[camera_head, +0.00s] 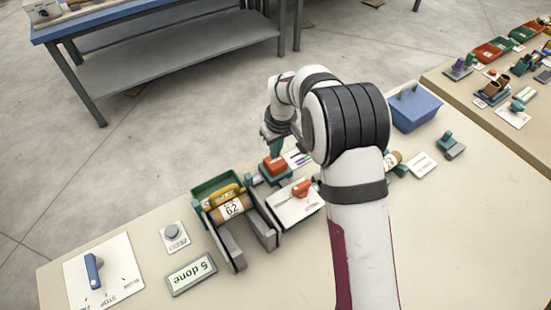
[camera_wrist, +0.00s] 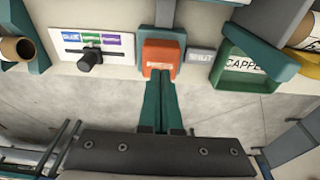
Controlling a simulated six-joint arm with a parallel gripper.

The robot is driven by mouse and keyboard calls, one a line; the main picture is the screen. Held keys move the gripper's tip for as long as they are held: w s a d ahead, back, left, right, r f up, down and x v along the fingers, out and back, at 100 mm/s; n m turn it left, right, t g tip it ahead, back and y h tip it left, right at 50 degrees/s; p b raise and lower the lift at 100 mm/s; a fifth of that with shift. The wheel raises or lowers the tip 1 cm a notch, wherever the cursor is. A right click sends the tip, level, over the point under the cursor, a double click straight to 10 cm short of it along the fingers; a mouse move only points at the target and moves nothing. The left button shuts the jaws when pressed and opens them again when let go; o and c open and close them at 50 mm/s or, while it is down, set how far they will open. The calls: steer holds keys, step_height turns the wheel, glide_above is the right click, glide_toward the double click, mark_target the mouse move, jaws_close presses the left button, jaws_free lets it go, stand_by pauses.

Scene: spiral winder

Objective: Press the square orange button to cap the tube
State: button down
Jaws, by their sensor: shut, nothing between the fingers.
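The square orange button (camera_wrist: 160,52) sits on a teal base near the top middle of the wrist view. In the head view the orange button (camera_head: 273,162) lies just behind the winder, near the table's far edge. My gripper (camera_wrist: 161,75) is shut and empty, its teal fingertips overlapping the button's near edge in the wrist view. In the head view my gripper (camera_head: 276,150) points down at the button; I cannot tell whether it touches. A brown tube (camera_head: 232,208) labelled 62 lies in the winder at the left.
A green tray (camera_wrist: 218,75) marked CAPPE… is right of the button in the wrist view. A slider panel (camera_wrist: 65,40) with a black knob (camera_wrist: 90,57) is left of it. A blue bin (camera_head: 415,108) stands behind my arm. A display (camera_head: 191,275) reads "5 done".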

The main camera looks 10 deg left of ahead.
mark_target(275, 161)
steer(key=shift+f, duration=0.3)
steer(key=shift+f, duration=1.55)
step_height(275, 161, up, 8)
steer(key=shift+f, duration=0.1)
stand_by(0.4)
